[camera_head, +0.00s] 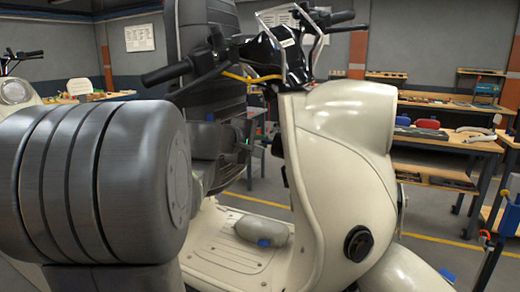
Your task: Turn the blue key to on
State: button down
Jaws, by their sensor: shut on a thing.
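A cream scooter (350,185) stands in front of me, with its dark handlebar (290,50) at the top and its front shield turned to the right. I cannot make out the blue key or its lock; the inner side of the shield is mostly out of sight. My dark grey arm fills the left foreground and rises behind the scooter. Its far end runs toward the inner side of the shield. I cannot make out my gripper's fingers there. A rounded grey-beige object (262,229) with a small blue part lies on the footboard (225,250).
Another scooter (17,92) stands at the far left. Workbenches (445,142) with tools and bins stand at the back right. The handlebar and a yellow cable (250,79) are close to my arm.

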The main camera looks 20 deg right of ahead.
jog(key=shift+f+m+h+b, duration=0.35)
jog(key=shift+h+b, duration=0.35)
jog(key=shift+b, duration=3.05)
jog(key=shift+r+t+b, duration=0.1)
jog(key=shift+t+b, duration=0.2)
jog(key=shift+b, duration=0.2)
